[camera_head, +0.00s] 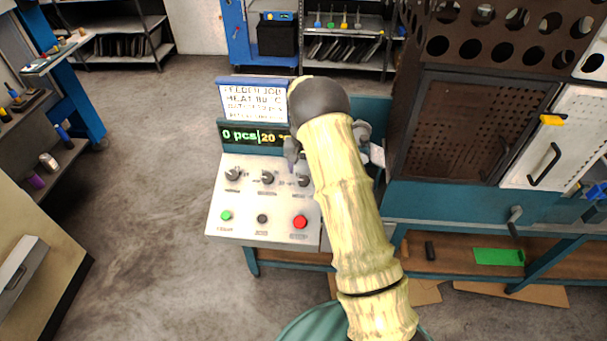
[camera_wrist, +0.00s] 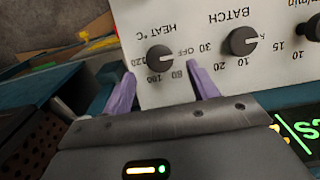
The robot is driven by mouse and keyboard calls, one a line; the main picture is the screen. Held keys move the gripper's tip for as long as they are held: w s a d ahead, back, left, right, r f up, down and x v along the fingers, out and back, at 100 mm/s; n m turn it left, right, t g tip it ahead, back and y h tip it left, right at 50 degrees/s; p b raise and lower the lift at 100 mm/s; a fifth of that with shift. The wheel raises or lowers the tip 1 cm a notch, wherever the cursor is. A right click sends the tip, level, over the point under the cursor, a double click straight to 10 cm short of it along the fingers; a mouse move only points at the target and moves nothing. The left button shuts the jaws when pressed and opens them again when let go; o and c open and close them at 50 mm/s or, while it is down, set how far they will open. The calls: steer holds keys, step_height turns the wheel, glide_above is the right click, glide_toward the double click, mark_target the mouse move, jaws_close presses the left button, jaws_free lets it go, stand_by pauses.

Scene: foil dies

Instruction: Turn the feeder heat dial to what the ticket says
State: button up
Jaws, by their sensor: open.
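The heat dial (camera_wrist: 160,58) is a dark round knob on the white feeder panel (camera_wrist: 190,12). It shows upside down in the wrist view, with OFF, 80, 100 and 120 legible around it. I cannot tell its pointer's setting. In the head view it is the rightmost dial (camera_head: 303,181), close beside my arm. My gripper (camera_wrist: 164,84) is open and empty; its two purple fingers point toward the dial, one to each side in the picture, apart from the knob. The white ticket (camera_head: 252,102) stands above the display; its heat figure is too blurred to read surely, and my arm covers its right edge.
The batch dial (camera_wrist: 240,41) is beside the heat dial. The display (camera_head: 254,136) reads 0 pcs and 20 °C. A green button (camera_head: 226,215), a black button (camera_head: 262,218) and a red button (camera_head: 300,222) sit below the dials. A dark perforated cabinet (camera_head: 460,125) stands right of my arm.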

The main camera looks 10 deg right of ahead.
mark_target(303, 179)
steer(key=shift+f+p, duration=0.45)
steer(key=shift+f, duration=1.85)
steer(key=c, duration=1)
